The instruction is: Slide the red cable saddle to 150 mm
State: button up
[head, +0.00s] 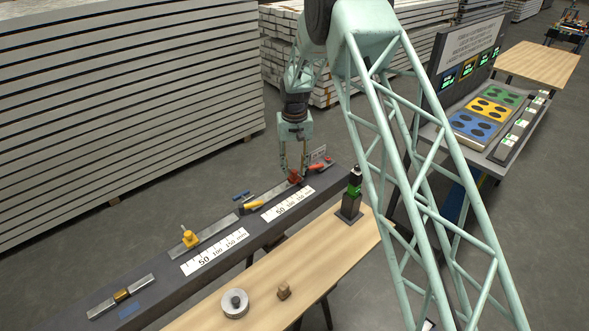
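The red cable saddle (295,178) sits on the far metal rail (275,193) on the long dark bench. A white scale (288,205) marked from 50 to 150 mm lies in front of that rail. The saddle is near the scale's right half, but I cannot read its exact position. My gripper (294,171) points down at the saddle, with its fingers around or just behind it. The fingers look spread, but the view is too small to tell whether they touch it.
A red-handled part (320,167) lies close right of the saddle. A yellow-handled part (252,205) is at the rail's left end. A yellow saddle (190,239) stands on the nearer rail. The wooden table (320,250) in front holds a green-and-black device (353,190).

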jog(key=shift+c, duration=0.2)
grip_shut()
jog(key=shift+s+a+b, duration=0.5)
jog(key=shift+s+a, duration=1.05)
jog(key=shift+a, duration=0.05)
jog(key=shift+o, duration=0.2)
grip_release()
jog(key=shift+r, duration=0.15)
notch_tip(320, 180, up, 12)
